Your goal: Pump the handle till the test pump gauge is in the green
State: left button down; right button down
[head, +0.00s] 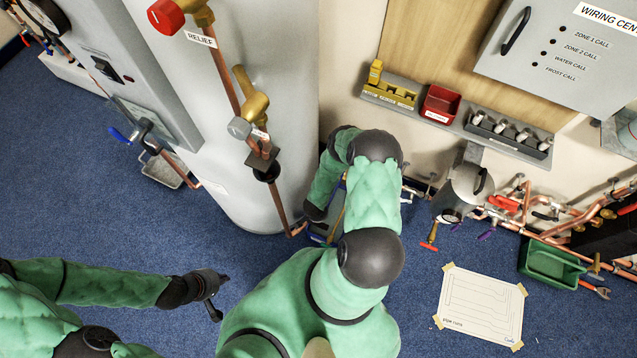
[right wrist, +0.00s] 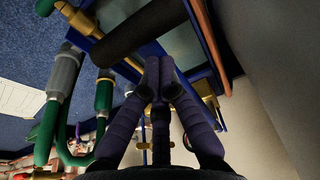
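The test pump shows in the right wrist view as a blue tank (right wrist: 205,50) with a thick black handle grip (right wrist: 140,28) across its top. In the head view only small blue parts of it (head: 318,237) show beside the cylinder's foot; my right arm hides the rest. My right gripper (right wrist: 159,66) has its fingertips together just under the black grip; nothing is visible between them, and I cannot tell whether they touch the grip. The gauge face is not visible. My left gripper (head: 219,294) is open and empty above the blue carpet, far left of the pump.
The large grey cylinder (head: 240,150) stands left of my right arm. Copper pipework (head: 560,225) and a green tray (head: 550,263) are at the right. A taped paper sheet (head: 480,305) lies on the carpet. The carpet at the left is mostly clear.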

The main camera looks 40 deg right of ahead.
jog(key=a+p+v, duration=0.1)
jog(key=p+v, duration=0.3)
jog(key=v, duration=0.6)
jog(key=shift+s+a+r, duration=0.2)
jog(key=shift+s+a, duration=0.15)
jog(key=shift+a, duration=0.05)
